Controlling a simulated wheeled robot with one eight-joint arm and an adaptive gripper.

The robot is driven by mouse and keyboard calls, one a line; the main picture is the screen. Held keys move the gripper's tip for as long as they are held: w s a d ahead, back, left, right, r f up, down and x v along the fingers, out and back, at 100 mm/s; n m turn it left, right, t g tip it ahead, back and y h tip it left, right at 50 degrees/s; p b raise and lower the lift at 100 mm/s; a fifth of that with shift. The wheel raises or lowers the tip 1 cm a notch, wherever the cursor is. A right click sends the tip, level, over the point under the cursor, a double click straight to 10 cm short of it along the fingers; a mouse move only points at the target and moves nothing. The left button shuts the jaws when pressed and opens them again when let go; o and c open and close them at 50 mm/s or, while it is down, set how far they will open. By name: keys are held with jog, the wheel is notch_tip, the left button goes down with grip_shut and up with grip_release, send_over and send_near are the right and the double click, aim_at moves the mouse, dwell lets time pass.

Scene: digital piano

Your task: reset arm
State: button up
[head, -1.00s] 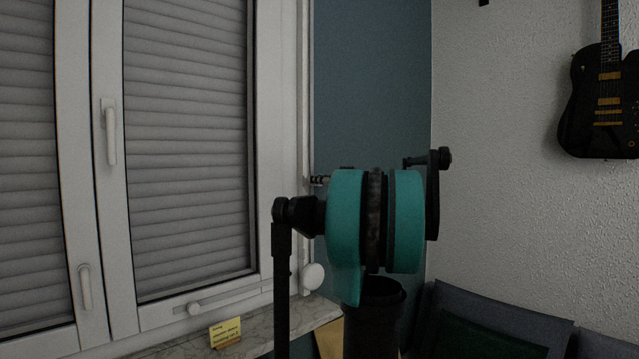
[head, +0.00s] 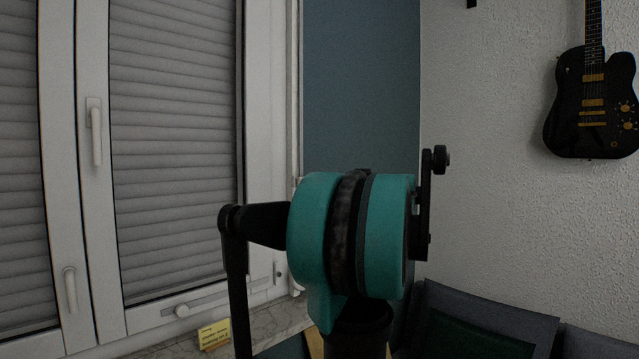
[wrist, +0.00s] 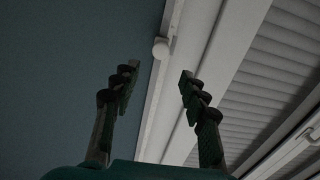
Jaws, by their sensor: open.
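My gripper (wrist: 158,85) shows in the wrist view with its two dark fingers spread apart. It is open and nothing is between the fingers. Behind it are the blue-grey wall and the white window frame. In the head view, my teal and black arm fills the lower middle, in front of the room's corner. I cannot make out the fingertips in the head view.
A white window (head: 95,200) with closed shutters stands on the left. A small yellow card (head: 214,335) sits on the marble sill (head: 265,325). A black guitar (head: 595,100) hangs on the right wall. A dark grey seat (head: 490,310) is at lower right.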

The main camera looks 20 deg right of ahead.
jog(key=shift+v, duration=0.95)
jog(key=shift+a+f, duration=0.1)
jog(key=s+a+f+g, duration=0.2)
jog(key=a+f+g, duration=0.1)
jog(key=a+f, duration=0.55)
jog(key=s+a+f+m+g, duration=0.1)
jog(key=s+a+f+g, duration=0.35)
jog(key=f, duration=0.75)
jog(key=a+f+g, duration=0.1)
jog(key=a+f, duration=0.7)
jog(key=f, duration=0.2)
jog(key=s+a+f+m+g+h, duration=0.1)
jog(key=s+f+g+h, duration=0.1)
jog(key=s+f, duration=0.8)
jog(key=s+a+f+m+g+h, duration=0.2)
jog(key=s+f+h, duration=0.2)
jog(key=s+f, duration=0.6)
notch_tip(320, 180, down, 3)
jog(key=shift+s+a+f, duration=0.1)
jog(key=shift+s+a, duration=0.1)
jog(key=shift+s, duration=0.15)
